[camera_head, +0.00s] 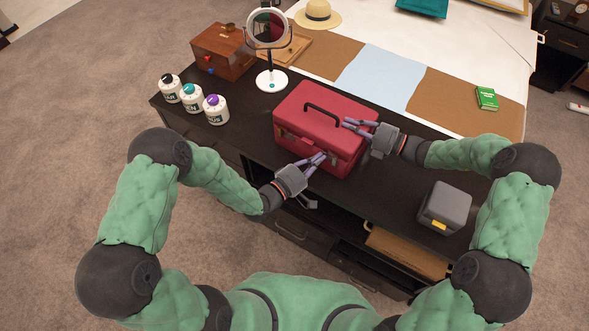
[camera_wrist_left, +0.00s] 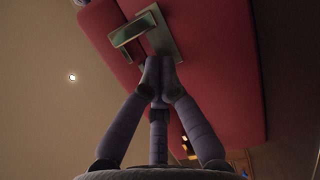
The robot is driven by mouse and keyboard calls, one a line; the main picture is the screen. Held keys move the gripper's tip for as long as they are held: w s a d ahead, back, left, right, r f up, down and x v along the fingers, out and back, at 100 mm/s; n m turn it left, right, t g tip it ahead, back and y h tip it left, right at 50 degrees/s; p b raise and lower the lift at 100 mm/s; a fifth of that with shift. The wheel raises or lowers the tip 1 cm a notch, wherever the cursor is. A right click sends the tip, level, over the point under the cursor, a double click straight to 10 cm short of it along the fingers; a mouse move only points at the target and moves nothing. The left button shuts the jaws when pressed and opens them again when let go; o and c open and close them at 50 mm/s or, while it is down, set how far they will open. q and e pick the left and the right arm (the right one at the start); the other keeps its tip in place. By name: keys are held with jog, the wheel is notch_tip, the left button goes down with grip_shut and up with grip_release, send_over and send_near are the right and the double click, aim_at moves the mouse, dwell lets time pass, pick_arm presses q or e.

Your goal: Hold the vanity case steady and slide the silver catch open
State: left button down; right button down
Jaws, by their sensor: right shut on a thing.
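The red vanity case (camera_head: 322,122) stands closed on the dark cabinet, its black handle (camera_head: 323,113) on the lid. My right gripper (camera_head: 352,126) is shut on the vanity case at its upper right edge. My left gripper (camera_head: 318,160) is at the case's front, near the right end. In the left wrist view its fingertips (camera_wrist_left: 160,68) are together, at the lower end of the silver catch (camera_wrist_left: 165,38) on the red front (camera_wrist_left: 215,70). I cannot tell whether they touch it. In the head view, the fingers largely hide this catch.
Three labelled bottles (camera_head: 191,99) and a round mirror (camera_head: 271,80) stand left of the case, by a wooden box (camera_head: 222,50). A grey box (camera_head: 445,208) sits at the right on the cabinet top (camera_head: 385,200). The bed (camera_head: 440,60) lies behind.

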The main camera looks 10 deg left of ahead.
pick_arm(q)
jog(key=shift+w+a, duration=0.3)
jog(key=shift+a, duration=0.25)
jog(key=shift+w+a, duration=0.25)
jog(key=shift+a, duration=0.25)
jog(key=v, duration=1)
jog(key=shift+d, duration=0.1)
pick_arm(e)
jog(key=c, duration=1.2)
grip_release()
jog(key=shift+c, duration=0.2)
